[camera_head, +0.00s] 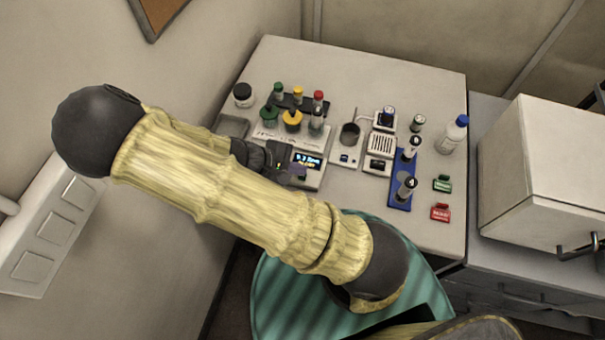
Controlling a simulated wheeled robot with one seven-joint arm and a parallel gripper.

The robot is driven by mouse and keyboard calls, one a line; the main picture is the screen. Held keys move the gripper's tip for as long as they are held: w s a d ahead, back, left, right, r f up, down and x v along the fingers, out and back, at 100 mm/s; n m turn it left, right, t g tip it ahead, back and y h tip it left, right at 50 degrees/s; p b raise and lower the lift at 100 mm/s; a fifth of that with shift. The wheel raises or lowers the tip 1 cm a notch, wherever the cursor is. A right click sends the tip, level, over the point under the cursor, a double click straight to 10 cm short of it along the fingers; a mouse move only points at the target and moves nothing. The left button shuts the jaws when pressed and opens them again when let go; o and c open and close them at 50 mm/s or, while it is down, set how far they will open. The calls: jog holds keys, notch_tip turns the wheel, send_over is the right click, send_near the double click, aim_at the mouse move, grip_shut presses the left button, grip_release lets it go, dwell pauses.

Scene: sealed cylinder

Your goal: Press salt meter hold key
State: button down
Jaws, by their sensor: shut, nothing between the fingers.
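A white bench instrument with a lit display (308,160) stands on the table, left of centre. It looks like the salt meter, but its labels are too small to read and I cannot pick out the hold key. My gripper (292,174) is shut and empty. It is at the left side of the display, low over the front of the instrument. My forearm and gripper hide part of the instrument's front and left side. I cannot tell whether the fingertips touch it.
Behind the instrument stand bottles with green, yellow and red caps (298,95). To the right are a small device with a dark cup (349,134), a blue rack (400,194) with vials, a blue-capped bottle (454,135), green and red tags (440,212), and a white box (545,170).

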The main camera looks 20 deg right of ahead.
aim_at(298, 177)
jog(key=shift+f, duration=0.15)
dwell(0.7)
jog(key=shift+f, duration=0.3)
jog(key=shift+f+b, duration=0.3)
jog(key=shift+f, duration=0.1)
dwell(0.6)
jog(key=shift+r, duration=0.2)
jog(key=shift+r+p, duration=0.65)
jog(key=shift+p, duration=0.2)
notch_tip(298, 177, up, 5)
jog(key=p, duration=0.4)
jog(key=shift+p, duration=0.35)
dwell(0.5)
